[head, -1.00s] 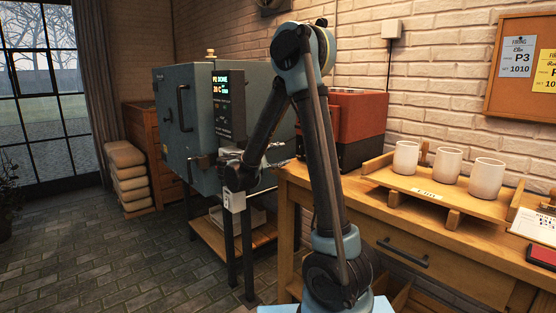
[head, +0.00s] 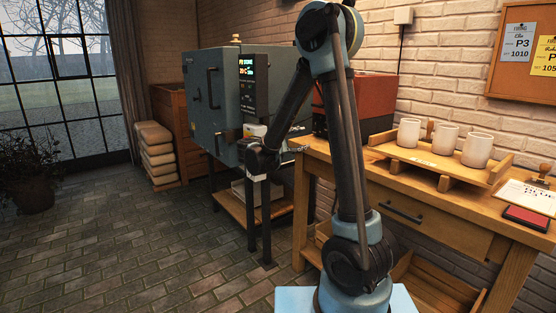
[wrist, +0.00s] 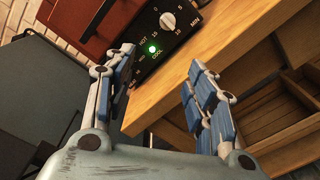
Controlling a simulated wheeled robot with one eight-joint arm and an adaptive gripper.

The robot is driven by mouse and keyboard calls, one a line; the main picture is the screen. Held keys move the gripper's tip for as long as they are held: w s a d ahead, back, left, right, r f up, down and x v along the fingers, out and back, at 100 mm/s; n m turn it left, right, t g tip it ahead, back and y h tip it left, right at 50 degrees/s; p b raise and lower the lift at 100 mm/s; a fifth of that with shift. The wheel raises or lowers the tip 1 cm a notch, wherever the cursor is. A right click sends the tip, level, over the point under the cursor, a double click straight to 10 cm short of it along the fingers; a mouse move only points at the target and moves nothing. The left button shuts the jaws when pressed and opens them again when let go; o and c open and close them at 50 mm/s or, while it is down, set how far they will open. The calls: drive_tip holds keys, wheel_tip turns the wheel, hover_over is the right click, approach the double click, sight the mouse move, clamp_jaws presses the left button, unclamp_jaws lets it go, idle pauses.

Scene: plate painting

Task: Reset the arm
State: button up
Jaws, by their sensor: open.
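My arm (head: 350,170) stands upright in the head view and folds over at the top, with its forearm reaching down toward the kiln side. My gripper (wrist: 160,72) is open in the wrist view, with two blue-padded fingers apart and nothing between them. Beyond the fingers are a black control panel (wrist: 160,45) with a white knob and a lit green light, and the wooden bench edge (wrist: 225,60).
A grey kiln (head: 212,95) with a lit display stands left of the bench (head: 420,215). A red box (head: 368,97) sits at the bench's back left. Three white cups stand on a wooden rack (head: 455,178). Stacked bags (head: 155,150) are farther left. The tiled floor (head: 120,240) is clear.

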drive_tip(key=s+d+f+m+g+y, duration=0.3)
drive_tip(key=s+d, duration=0.5)
drive_tip(key=s+d+f+m+g+y, duration=0.3)
drive_tip(key=s+d, duration=0.5)
drive_tip(key=s+a+f+m+g+y, duration=0.1)
drive_tip(key=s+a+f+m+y, duration=0.1)
drive_tip(key=s, duration=0.5)
drive_tip(key=s+a+f+m+y, duration=0.2)
drive_tip(key=s+f+y, duration=0.1)
drive_tip(key=s+f, duration=0.2)
drive_tip(key=s+a+f+m+g+y, duration=0.1)
drive_tip(key=s+a+f+m+y, duration=0.1)
drive_tip(key=s, duration=0.6)
drive_tip(key=shift+s+f+m+g+y, duration=0.3)
drive_tip(key=shift+s+f+m+y, duration=0.1)
drive_tip(key=shift+f+m+y, duration=0.35)
drive_tip(key=shift+f, duration=0.1)
drive_tip(key=shift+w+f, duration=0.2)
drive_tip(key=shift+w, duration=0.2)
